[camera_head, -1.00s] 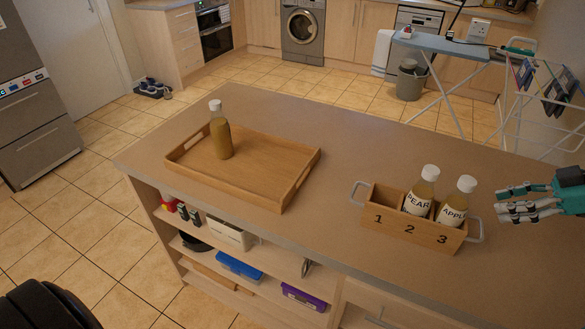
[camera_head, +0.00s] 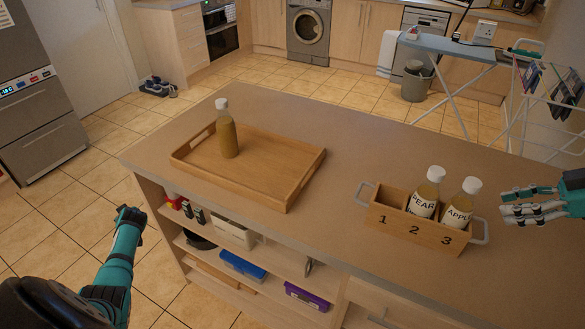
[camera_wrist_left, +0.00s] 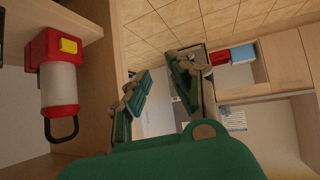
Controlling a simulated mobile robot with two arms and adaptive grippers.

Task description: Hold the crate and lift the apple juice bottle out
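The wooden crate (camera_head: 418,233), marked 1, 2, 3, stands on the counter with a metal handle at each end. The apple juice bottle (camera_head: 458,208) stands in compartment 3, its lower part hidden by the crate. A pear bottle (camera_head: 424,199) stands in compartment 2; compartment 1 is empty. My right gripper (camera_head: 503,203) is open and empty, beyond the crate's right handle and apart from it. My left gripper (camera_head: 130,213) is low at the left, in front of the counter and far from the crate. The left wrist view shows its fingers (camera_wrist_left: 160,88) apart with nothing between them.
A wooden tray (camera_head: 285,192) with an upright bottle (camera_head: 227,134) is on the counter's left part. Open shelves (camera_head: 262,250) with several items lie under the counter. A red and white lantern-like item (camera_wrist_left: 60,85) is near my left gripper. The counter between tray and crate is clear.

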